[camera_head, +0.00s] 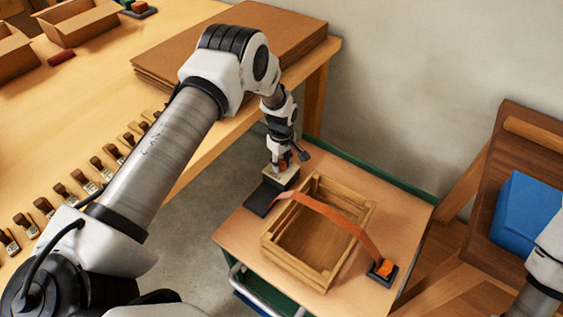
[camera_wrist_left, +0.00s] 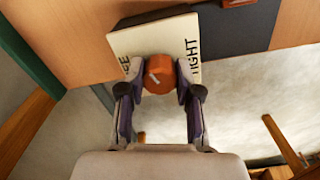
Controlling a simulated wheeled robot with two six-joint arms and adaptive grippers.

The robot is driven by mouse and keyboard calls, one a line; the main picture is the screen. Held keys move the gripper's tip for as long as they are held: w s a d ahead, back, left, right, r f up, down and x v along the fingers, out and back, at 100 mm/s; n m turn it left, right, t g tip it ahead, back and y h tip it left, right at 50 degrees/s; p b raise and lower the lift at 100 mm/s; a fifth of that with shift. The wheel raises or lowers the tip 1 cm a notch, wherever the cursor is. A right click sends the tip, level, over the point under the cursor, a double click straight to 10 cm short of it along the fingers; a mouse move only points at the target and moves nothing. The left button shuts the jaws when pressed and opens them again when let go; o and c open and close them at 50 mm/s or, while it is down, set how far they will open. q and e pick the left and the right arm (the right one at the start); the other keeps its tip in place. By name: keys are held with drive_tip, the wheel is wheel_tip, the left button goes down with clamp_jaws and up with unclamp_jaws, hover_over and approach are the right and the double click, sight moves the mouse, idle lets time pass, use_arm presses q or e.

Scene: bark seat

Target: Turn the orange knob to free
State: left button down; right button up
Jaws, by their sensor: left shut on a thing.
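The orange knob (camera_wrist_left: 159,75) sits on a cream plate (camera_wrist_left: 125,43) in the left wrist view. The plate has "TIGHT" printed at the right and a word ending in "EE" at the left, partly hidden. A short pale line marks the knob's face, slanted; I cannot tell which word it points to. My left gripper (camera_wrist_left: 160,88) is shut on the knob, one finger on each side. In the head view the left gripper (camera_head: 283,163) is at the cream plate (camera_head: 287,180), which is on a dark base (camera_head: 260,199). My right gripper is out of view.
An orange strap (camera_head: 335,214) runs over an open wooden crate (camera_head: 271,246) to an orange block on a black base (camera_head: 384,270). These stand on a small cart top (camera_head: 232,236). Cardboard sheets (camera_head: 285,35) lie on the workbench. A blue item (camera_head: 520,215) is at the right.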

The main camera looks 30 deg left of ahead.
sight(282, 162)
use_arm(q)
drive_tip(key=n, duration=0.7)
drive_tip(key=shift+s+f, duration=0.1)
drive_tip(key=shift+f, duration=0.05)
drive_tip(key=n, duration=0.6)
drive_tip(key=shift+n+p, duration=0.4)
drive_tip(key=c, duration=0.8)
unclamp_jaws()
wheel_tip(282, 162, up, 12)
